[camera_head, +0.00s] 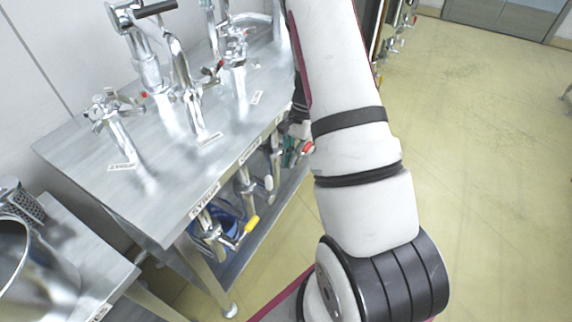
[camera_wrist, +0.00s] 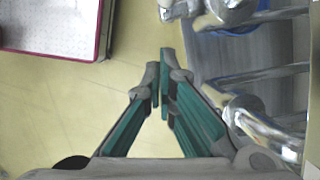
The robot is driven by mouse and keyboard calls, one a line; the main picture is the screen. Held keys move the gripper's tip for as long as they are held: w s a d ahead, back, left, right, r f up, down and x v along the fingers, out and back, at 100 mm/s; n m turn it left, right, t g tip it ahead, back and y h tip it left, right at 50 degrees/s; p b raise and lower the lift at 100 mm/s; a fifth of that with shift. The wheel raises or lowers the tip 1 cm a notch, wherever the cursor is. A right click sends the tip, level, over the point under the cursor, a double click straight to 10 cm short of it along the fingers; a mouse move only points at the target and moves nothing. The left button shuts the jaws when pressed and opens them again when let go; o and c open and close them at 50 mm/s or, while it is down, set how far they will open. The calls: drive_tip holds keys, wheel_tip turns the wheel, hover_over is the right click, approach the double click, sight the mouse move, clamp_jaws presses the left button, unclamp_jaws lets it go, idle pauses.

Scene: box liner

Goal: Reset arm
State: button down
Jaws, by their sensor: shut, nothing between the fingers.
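My arm reaches across the middle of the camera_head view toward the metal shelf table. My gripper (camera_wrist: 159,88) shows in the camera_wrist view with its two green-padded fingers together at the tips and nothing between them. In the camera_head view a small part of my gripper shows beside my arm at the table's right edge, mostly hidden by the arm. In the camera_wrist view, metal fittings (camera_wrist: 262,128) on the lower shelf lie just right of my fingers, and I cannot tell whether they touch.
The metal table (camera_head: 165,205) carries several chrome taps (camera_head: 185,85) on top. Several more fittings, one with a yellow handle (camera_head: 251,224), sit below near a blue container (camera_head: 232,222). A metal pot (camera_head: 35,265) stands at lower left. Yellow floor (camera_head: 490,150) at right is free.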

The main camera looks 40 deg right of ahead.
drive_tip(key=a+v, duration=0.1)
drive_tip(key=v, duration=0.8)
drive_tip(key=shift+s+r, duration=0.15)
drive_tip(key=shift+r, duration=0.05)
drive_tip(key=s+a+r+n+t+h+p, duration=0.1)
drive_tip(key=s+a+r+n+p, duration=0.2)
drive_tip(key=a+r, duration=0.55)
drive_tip(key=s+a+r+n+t+p, duration=0.1)
drive_tip(key=s+a+r+n, duration=0.4)
drive_tip(key=r, duration=0.7)
drive_tip(key=s+a+r+n+t+h+p, duration=0.1)
drive_tip(key=s+a+r+n, duration=0.3)
drive_tip(key=s, duration=0.3)
drive_tip(key=s+a+r+n+t+h+p, duration=0.1)
drive_tip(key=s+a+r+n+t, duration=0.1)
drive_tip(key=s+a+r+n, duration=0.2)
drive_tip(key=s+r, duration=0.1)
drive_tip(key=s, duration=0.2)
drive_tip(key=shift+a+h+p, duration=0.25)
drive_tip(key=shift+h+p, duration=0.05)
drive_tip(key=shift+h, duration=0.1)
